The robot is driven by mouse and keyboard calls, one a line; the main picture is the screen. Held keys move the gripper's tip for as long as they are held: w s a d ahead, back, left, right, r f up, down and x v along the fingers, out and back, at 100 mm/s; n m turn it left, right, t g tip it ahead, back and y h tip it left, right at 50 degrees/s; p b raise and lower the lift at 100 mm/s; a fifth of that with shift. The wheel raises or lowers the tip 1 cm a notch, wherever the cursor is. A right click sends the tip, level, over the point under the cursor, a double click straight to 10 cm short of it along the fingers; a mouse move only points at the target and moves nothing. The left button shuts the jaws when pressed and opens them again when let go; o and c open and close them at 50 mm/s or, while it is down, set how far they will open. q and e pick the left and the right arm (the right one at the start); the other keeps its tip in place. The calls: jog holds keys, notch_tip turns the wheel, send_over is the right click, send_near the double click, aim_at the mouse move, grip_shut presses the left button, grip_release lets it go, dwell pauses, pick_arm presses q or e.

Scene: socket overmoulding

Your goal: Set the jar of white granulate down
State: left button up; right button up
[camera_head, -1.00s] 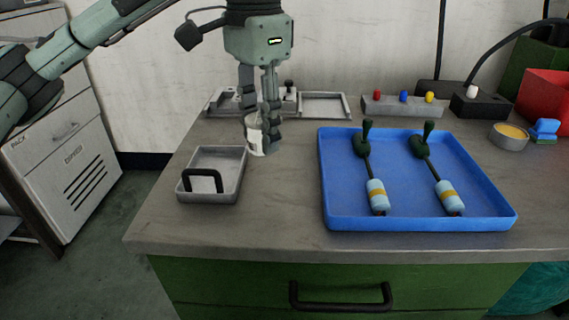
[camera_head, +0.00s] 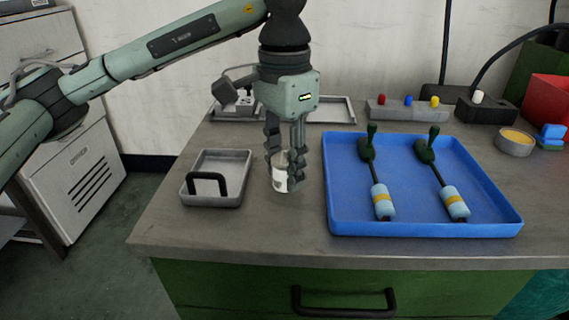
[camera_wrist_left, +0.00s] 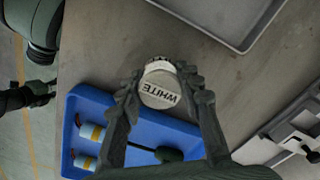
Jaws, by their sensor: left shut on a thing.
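The jar of white granulate (camera_head: 279,178) is a small clear jar with a white label, upright between the fingers of my left gripper (camera_head: 285,172). The gripper is shut on it from above. In the head view it is at the bench top, between the grey tray and the blue tray; I cannot tell whether its base touches the surface. The left wrist view shows the jar (camera_wrist_left: 160,88) from above, its lid marked "WHITE", held between the fingertips (camera_wrist_left: 163,85). My right gripper is not in view.
A grey tray with a black handle (camera_head: 240,165) stands to the left. A blue tray (camera_head: 400,228) with two cable assemblies stands to the right. Behind are a light grey fixture (camera_head: 330,122), a button box (camera_head: 400,113) and a yellow-filled bowl (camera_head: 515,152). Bare bench lies in front.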

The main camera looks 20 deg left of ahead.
pick_arm(q)
jog(key=o, duration=1.2)
jog(key=shift+c, duration=0.2)
